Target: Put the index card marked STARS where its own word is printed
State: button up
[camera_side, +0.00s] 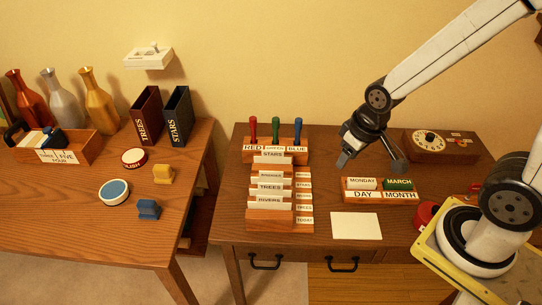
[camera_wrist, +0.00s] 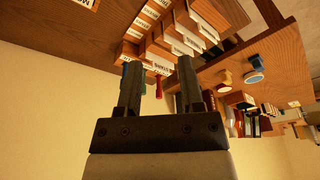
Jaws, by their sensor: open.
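A dark file box (camera_side: 178,116) on the left table also reads STARS. My gripper (camera_side: 371,162) is open and empty above the desk, right of the rack. In the wrist view, my gripper (camera_wrist: 158,65) has its fingers apart, with the rack's cards beyond them.
A RED and BLUE holder (camera_side: 297,149) with three colored handles stands behind the STARS card. A DAY and MONTH block (camera_side: 380,196), a white sheet (camera_side: 356,226) and a dial box (camera_side: 458,147) are to the right. A gap separates the two tables.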

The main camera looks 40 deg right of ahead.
jog(key=m+y, duration=0.3)
jog(key=m, duration=2.4)
send_over(273, 162)
jog(key=s+d, duration=0.1)
jog(key=d, duration=0.1)
jog(key=shift+t, duration=0.3)
notch_tip(273, 162, down, 13)
jog(key=shift+s+a, duration=0.15)
jog(key=shift+f, duration=0.15)
jog(key=shift+x, duration=1.15)
